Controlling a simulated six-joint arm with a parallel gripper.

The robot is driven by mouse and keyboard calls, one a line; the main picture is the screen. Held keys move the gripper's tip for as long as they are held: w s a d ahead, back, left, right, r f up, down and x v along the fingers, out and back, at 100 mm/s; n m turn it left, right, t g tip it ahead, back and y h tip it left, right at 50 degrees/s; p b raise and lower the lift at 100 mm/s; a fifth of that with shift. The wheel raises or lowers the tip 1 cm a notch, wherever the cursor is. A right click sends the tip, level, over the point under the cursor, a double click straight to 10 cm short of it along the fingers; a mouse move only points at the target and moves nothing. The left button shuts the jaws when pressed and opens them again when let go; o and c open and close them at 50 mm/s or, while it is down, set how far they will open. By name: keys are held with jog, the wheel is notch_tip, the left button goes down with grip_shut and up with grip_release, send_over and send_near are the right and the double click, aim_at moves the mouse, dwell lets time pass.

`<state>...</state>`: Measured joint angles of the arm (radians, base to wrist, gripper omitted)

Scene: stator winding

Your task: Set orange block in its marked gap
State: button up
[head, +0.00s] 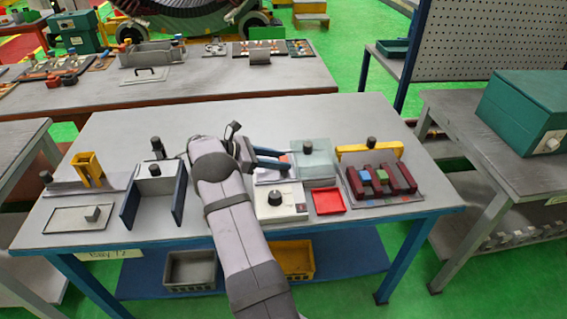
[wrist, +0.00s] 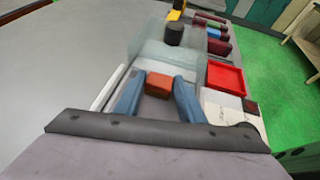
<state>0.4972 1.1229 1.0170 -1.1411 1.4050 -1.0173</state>
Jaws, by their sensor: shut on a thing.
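The orange block (wrist: 159,84) is between the two blue fingers of my gripper (wrist: 158,88) in the wrist view, which is shut on it. In the head view my gripper (head: 284,159) is over the white-topped unit, left of the clear box, and the block is mostly hidden. The rack with dark red bars (head: 404,180) is farther right on the table. A blue block (head: 365,178) and a green block (head: 382,176) sit among its bars. The rack also shows at the top of the wrist view (wrist: 220,48). Red and blue marks lie along its front edge; the marked gap for orange is unclear.
A clear box (head: 316,170) with a black knob stands between my gripper and the rack. An empty red tray (head: 328,202) lies in front of it. A yellow handle bar (head: 370,149) rises behind the rack. A dark blue-sided fixture (head: 154,186) stands left of my arm.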

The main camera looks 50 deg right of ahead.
notch_tip(320, 180, up, 10)
jog(key=shift+r+b, duration=0.1)
jog(key=shift+b, duration=0.9)
grip_shut()
jog(key=shift+s, duration=0.1)
jog(key=s+d+r+m+g+y, duration=0.15)
jog(key=s+d, duration=0.25)
jog(key=s, duration=0.8)
jog(key=s+d+r+m+g+y, duration=0.1)
jog(key=s+d+m+y, duration=0.3)
jog(key=s, duration=0.7)
jog(key=s+d+r+m+g, duration=0.15)
jog(key=s+d, duration=0.35)
jog(key=s, duration=0.7)
jog(key=n+t+h, duration=0.2)
jog(key=n+h, duration=0.2)
jog(key=n, duration=0.1)
send_over(393, 175)
jog(key=shift+f, duration=1.75)
jog(key=shift+d+f+p, duration=0.1)
jog(key=shift+f+p, duration=0.5)
jog(key=shift+f, duration=4.4)
jog(key=shift+f, duration=0.15)
